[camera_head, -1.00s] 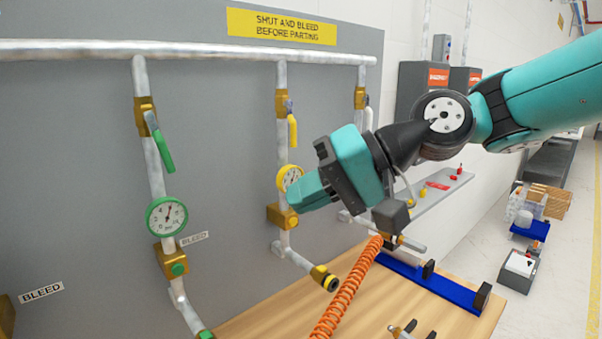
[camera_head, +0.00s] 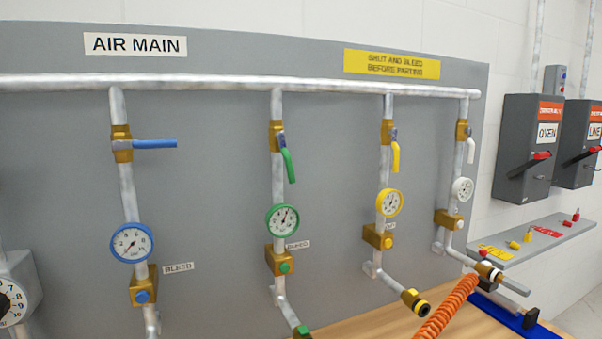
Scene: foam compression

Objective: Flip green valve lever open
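The green valve lever (camera_head: 288,164) sits on a brass valve (camera_head: 277,136) on the second drop pipe from the left in the head view. The lever hangs down, tilted slightly to the right, close to in line with its pipe. The green-rimmed gauge (camera_head: 283,220) is below it, with its needle pointing up and to the right. A green bleed button (camera_head: 284,268) is on the brass block under the gauge. My gripper and arm are not in view now.
The blue lever (camera_head: 155,144) sticks out sideways across its pipe. The yellow lever (camera_head: 396,157) and white lever (camera_head: 471,150) hang down. An orange coiled hose (camera_head: 446,306) rises from the wooden bench (camera_head: 362,324). The panel's front is clear.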

